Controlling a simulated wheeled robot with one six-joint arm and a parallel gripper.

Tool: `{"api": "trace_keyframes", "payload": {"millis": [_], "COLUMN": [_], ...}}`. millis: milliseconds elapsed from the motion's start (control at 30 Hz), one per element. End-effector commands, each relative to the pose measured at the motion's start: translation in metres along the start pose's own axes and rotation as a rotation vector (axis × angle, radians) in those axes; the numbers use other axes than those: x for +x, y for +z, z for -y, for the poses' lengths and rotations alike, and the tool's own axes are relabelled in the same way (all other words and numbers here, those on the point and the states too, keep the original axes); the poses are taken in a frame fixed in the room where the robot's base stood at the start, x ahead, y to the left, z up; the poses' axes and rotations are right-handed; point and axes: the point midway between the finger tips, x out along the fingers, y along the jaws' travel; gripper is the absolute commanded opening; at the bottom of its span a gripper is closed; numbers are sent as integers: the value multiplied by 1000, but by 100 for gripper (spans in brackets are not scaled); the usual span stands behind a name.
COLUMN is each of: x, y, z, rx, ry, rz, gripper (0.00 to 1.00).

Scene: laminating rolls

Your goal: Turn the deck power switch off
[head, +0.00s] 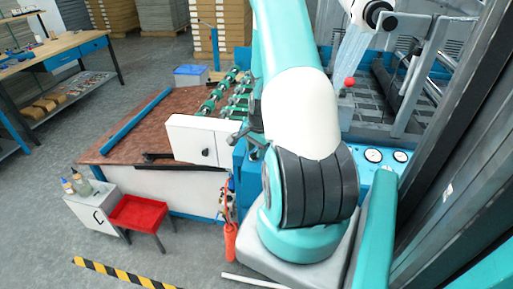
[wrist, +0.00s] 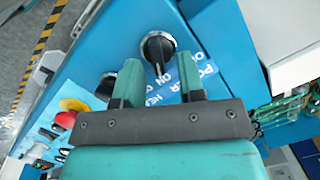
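In the wrist view, a black rotary switch (wrist: 158,50) with a silver ring sits on a blue panel. Its handle lies nearly upright in the picture, with a pale mark at its lower end. Beside it is a pale blue label (wrist: 200,66) with white lettering that includes ON and seems to be the power label, partly covered. My gripper (wrist: 160,84) is open and empty, its two teal fingers apart below the switch and not around it. In the head view my arm hides the switch and gripper.
A second black knob (wrist: 106,86) is partly behind the left finger. A red button on a yellow base (wrist: 68,114) and small buttons lie at lower left. In the head view, a panel with gauges (head: 373,155), a red-tipped lever (head: 349,81) and rollers stand near my arm.

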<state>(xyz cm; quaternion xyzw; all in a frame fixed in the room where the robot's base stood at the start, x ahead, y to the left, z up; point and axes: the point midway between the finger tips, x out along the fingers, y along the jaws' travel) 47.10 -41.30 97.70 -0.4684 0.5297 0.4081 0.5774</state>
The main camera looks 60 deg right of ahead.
Motion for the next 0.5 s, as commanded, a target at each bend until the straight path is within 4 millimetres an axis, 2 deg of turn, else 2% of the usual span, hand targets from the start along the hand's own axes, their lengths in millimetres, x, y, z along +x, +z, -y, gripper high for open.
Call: {"api": "trace_keyframes", "payload": {"millis": [300,433,467,500], "x": [3,3,3,3], "y": [0,0,0,0], "z": [0,0,0,0], "rx": [0,0,0,0], "ry": [0,0,0,0], "rz": [0,0,0,0], "gripper": [36,6,2,2]}}
